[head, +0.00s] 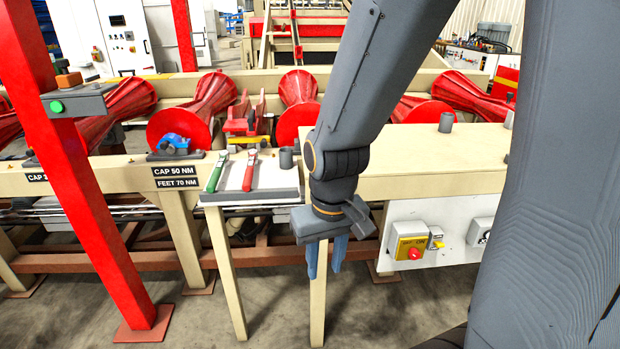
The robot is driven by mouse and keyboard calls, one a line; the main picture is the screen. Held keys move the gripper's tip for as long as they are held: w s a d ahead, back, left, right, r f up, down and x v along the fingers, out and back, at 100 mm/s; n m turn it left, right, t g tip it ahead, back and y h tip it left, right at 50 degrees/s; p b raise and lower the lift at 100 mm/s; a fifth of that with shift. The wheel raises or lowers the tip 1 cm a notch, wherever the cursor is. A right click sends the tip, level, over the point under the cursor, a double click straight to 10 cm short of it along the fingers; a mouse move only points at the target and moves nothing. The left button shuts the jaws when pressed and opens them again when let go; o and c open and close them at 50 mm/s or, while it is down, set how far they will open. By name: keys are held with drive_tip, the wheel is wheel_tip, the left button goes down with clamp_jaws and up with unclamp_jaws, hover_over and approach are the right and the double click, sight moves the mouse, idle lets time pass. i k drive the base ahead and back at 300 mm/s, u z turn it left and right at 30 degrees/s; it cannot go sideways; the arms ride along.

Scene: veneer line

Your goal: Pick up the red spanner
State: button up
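The red spanner (250,170) lies on a small pale shelf (233,200), on a white surface in front of the roller line. A green spanner (216,172) lies to its left, apart from it. My gripper (326,262) points down to the right of the shelf, in front of it and lower in the picture. Its two blue fingers are apart with nothing seen between them. The red spanner is in plain view and my gripper is not touching it.
A grey cup-like cylinder (286,158) stands right of the red spanner. A red post (85,190) rises at left. A beige beam (430,165) and a control panel with a red button (415,253) are at right. Red rollers (298,100) stand behind the shelf.

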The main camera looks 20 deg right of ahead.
sight(253, 154)
drive_tip(key=u, duration=1.3)
drive_tip(key=i, duration=1.4)
drive_tip(key=z, duration=0.7)
drive_tip(key=i, duration=0.6)
drive_tip(key=z, duration=0.65)
